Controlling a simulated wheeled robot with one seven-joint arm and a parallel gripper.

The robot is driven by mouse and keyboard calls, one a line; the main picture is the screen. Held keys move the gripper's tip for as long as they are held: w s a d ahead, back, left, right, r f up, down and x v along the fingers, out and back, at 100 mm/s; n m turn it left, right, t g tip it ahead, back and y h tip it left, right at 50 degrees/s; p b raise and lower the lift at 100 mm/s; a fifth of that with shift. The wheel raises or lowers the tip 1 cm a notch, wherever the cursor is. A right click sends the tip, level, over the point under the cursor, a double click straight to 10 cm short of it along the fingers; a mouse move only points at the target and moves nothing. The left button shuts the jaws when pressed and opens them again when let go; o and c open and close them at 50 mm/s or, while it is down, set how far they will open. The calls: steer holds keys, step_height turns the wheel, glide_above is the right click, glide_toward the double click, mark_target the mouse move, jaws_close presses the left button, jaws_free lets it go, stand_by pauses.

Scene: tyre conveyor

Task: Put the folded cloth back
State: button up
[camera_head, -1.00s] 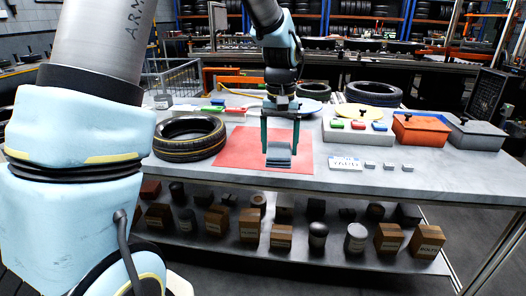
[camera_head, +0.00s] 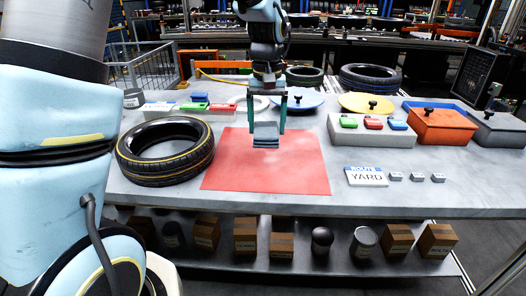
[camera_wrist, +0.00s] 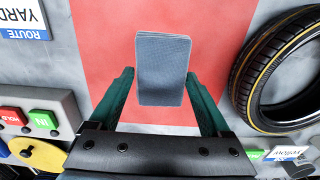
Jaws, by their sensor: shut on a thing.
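The folded cloth (camera_head: 265,135) is a small grey-blue stack of layers. My gripper (camera_head: 266,127) is shut on it, with one dark green finger at each side. In the head view the cloth shows over the back middle part of a red mat (camera_head: 265,178). In the wrist view the cloth (camera_wrist: 163,70) sits between the fingertips (camera_wrist: 161,85), with the red mat (camera_wrist: 105,40) behind it. I cannot tell how high the cloth is above the mat.
A tyre (camera_head: 165,152) lies left of the mat. A "ROUTE YARD" sign (camera_head: 366,177) and small grey blocks lie to the right. Behind them are a panel with coloured buttons (camera_head: 372,132), a yellow disc (camera_head: 366,103), a blue disc (camera_head: 300,103) and an orange box (camera_head: 441,124).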

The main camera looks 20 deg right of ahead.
mark_target(267, 128)
steer(key=shift+f+p, duration=0.75)
steer(key=shift+f, duration=3.25)
steer(key=shift+f, duration=0.1)
steer(key=o, duration=1.1)
steer(key=shift+s, duration=0.1)
steer(key=shift+o, duration=0.2)
step_height(267, 128, up, 12)
steer(key=b, duration=0.2)
steer(key=shift+f+b, duration=0.2)
steer(key=shift+b, duration=0.15)
steer(key=shift+r, duration=0.3)
